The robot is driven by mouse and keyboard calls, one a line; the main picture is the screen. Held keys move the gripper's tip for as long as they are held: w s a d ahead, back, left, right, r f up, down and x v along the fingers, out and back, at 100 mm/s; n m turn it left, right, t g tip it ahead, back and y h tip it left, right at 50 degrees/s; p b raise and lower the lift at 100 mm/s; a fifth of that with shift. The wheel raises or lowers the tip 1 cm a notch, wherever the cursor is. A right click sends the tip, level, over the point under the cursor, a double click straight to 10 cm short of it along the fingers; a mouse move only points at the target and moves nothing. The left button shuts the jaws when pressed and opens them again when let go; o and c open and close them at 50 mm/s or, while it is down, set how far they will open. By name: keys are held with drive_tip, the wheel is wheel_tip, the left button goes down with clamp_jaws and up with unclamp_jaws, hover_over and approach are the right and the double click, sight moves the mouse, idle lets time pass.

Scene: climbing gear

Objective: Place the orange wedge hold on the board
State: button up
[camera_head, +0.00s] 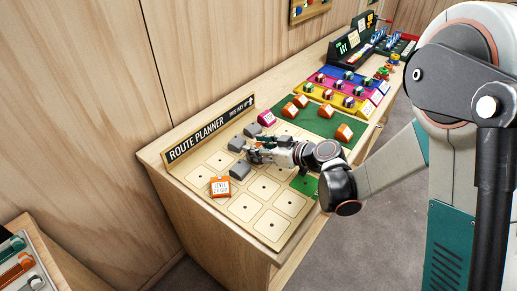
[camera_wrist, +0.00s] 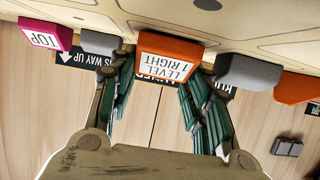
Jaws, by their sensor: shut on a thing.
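The orange wedge hold (camera_wrist: 168,56), with a white label reading "LEVEL 1 RIGHT", sits between the two fingers of my gripper (camera_wrist: 158,85) in the wrist view. My gripper is shut on it. In the head view my gripper (camera_head: 259,154) is low over the upper middle of the pale board (camera_head: 243,207), among the grey holds, and mostly hides the wedge. The wedge is very near the board face; I cannot tell whether it touches. Another labelled orange hold (camera_head: 220,187) stands on the board at the left, and shows at the right edge of the wrist view (camera_wrist: 299,88).
Grey holds (camera_head: 239,170) (camera_wrist: 247,72) stand close on both sides of my gripper. A pink "TOP" hold (camera_head: 266,118) is at the board's far end. Several orange holds (camera_head: 344,132) lie on the green mat (camera_head: 316,121). The board's near-right squares are clear.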

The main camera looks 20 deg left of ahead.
drive_tip(key=o, duration=1.1)
drive_tip(key=shift+f, duration=0.15)
drive_tip(key=shift+c, duration=0.2)
drive_tip(key=p+v, duration=0.4)
drive_tip(key=v, duration=0.8)
drive_tip(key=shift+d+r, duration=0.1)
drive_tip(key=shift+r, duration=0.25)
drive_tip(key=s+d+r+m+h, duration=0.4)
drive_tip(key=s+d, duration=0.2)
drive_tip(key=d, duration=0.2)
drive_tip(key=s+d+r+m+t+h, duration=0.1)
drive_tip(key=s+d+r+m+h, duration=0.3)
drive_tip(key=d, duration=0.5)
drive_tip(key=s+d+r+m+t+h, duration=0.1)
drive_tip(key=s+d+r+m+h, duration=0.3)
drive_tip(key=s+d, duration=0.5)
drive_tip(key=shift+m+h, duration=0.3)
drive_tip(key=shift+m, duration=0.5)
